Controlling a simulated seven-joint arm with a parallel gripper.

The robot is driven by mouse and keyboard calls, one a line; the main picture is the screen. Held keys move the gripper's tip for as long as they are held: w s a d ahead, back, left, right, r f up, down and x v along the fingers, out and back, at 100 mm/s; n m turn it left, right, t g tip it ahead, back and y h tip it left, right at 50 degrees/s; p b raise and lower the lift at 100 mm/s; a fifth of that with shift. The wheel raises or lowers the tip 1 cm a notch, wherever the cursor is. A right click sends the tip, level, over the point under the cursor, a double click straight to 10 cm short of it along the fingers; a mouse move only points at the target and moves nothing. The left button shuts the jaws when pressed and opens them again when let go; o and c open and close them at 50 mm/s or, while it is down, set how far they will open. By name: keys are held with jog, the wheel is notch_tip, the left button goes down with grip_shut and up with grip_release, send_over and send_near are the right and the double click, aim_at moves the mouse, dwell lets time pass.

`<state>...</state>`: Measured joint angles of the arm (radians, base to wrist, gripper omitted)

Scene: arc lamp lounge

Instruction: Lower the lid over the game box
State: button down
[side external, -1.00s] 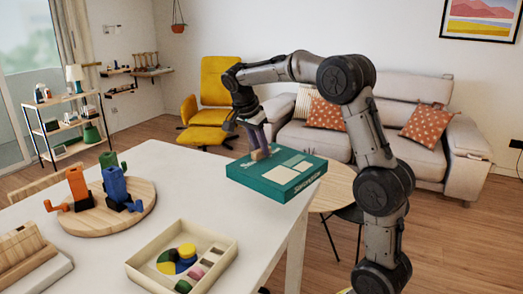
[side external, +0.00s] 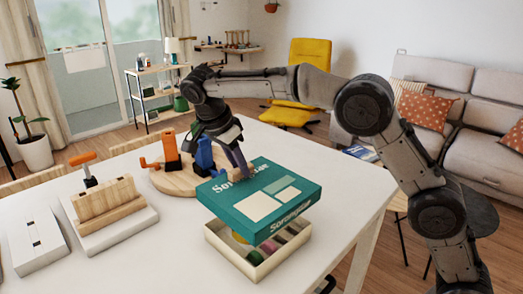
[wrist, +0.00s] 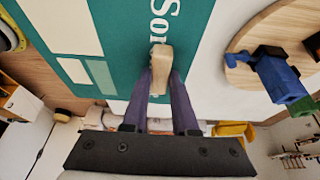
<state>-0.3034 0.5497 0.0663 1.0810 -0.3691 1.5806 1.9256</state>
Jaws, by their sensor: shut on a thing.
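The lid (side external: 262,199) is a flat teal panel with cream rectangles and white lettering, held level or nearly so. The game box (side external: 226,256) is an open cream tray on the white table, below the lid; a gap shows between them. Part of its coloured contents shows, and the lid hides the rest. My gripper (side external: 243,172) is at the lid's far edge. In the wrist view my gripper (wrist: 160,85) is shut on a tan wooden knob (wrist: 161,65) on the lid (wrist: 140,35). I cannot identify the box surely in the wrist view.
A round wooden board (side external: 163,184) with orange and blue pieces stands just behind and left of the lid. A wooden block on a white base (side external: 110,215) is further left. The table (side external: 165,250) is clear left of the box.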

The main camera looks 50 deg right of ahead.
aim_at(239, 186)
jog(key=shift+a, duration=0.3)
jog(key=shift+f, duration=0.15)
jog(key=shift+f, duration=2.8)
jog(key=shift+f, duration=2.35)
jog(key=c, duration=0.6)
grip_release()
jog(key=shift+r, duration=0.1)
jog(key=v, duration=1.3)
jog(key=shift+s+a+r, duration=0.1)
jog(key=shift+a+r, duration=0.1)
jog(key=shift+r, duration=0.05)
